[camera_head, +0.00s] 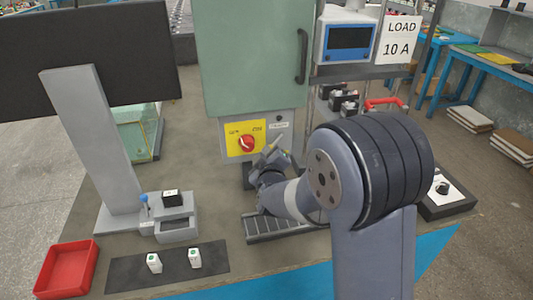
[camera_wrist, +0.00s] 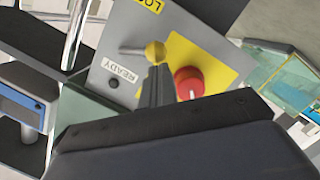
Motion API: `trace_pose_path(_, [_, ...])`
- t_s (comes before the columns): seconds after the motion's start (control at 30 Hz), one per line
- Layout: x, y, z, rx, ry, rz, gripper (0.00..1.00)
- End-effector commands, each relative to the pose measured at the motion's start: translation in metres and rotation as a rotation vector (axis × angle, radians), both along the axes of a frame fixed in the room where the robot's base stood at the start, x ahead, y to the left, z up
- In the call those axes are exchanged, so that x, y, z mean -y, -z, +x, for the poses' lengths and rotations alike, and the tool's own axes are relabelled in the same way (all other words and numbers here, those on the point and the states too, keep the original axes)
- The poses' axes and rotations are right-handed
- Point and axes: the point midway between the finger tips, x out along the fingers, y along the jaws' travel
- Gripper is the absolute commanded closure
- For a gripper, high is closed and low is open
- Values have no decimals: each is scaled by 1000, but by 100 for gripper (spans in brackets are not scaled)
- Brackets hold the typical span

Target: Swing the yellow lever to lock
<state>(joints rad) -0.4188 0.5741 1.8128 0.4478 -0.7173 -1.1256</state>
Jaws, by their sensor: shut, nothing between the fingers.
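The yellow lever (camera_wrist: 154,53) shows in the wrist view as a round yellow knob on a pale metal shaft. The shaft points left from the knob in that view, between a partly cut-off label that seems to read LOCK (camera_wrist: 150,4) and a READY label (camera_wrist: 120,75). My gripper (camera_wrist: 157,70) is shut and empty. Its fingertips are right beside the knob; I cannot tell whether they touch it. In the head view my gripper (camera_head: 270,160) is at the front of the grey panel below the green cabinet (camera_head: 250,60), and the arm hides part of the panel.
A red rotary knob (camera_head: 247,143) on a yellow plate sits left of the lever area. A meter (camera_head: 346,42) and a LOAD 10 A sign (camera_head: 400,38) stand right. A slotted rack (camera_head: 275,226), a dark mat (camera_head: 125,268) with white blocks and a red tray (camera_head: 66,270) lie in front.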

Motion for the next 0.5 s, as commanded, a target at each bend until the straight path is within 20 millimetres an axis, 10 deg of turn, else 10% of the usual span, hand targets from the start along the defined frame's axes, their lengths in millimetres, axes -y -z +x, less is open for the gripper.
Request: trace_pose_path(0.5, [1, 7, 0, 24, 0, -85, 100])
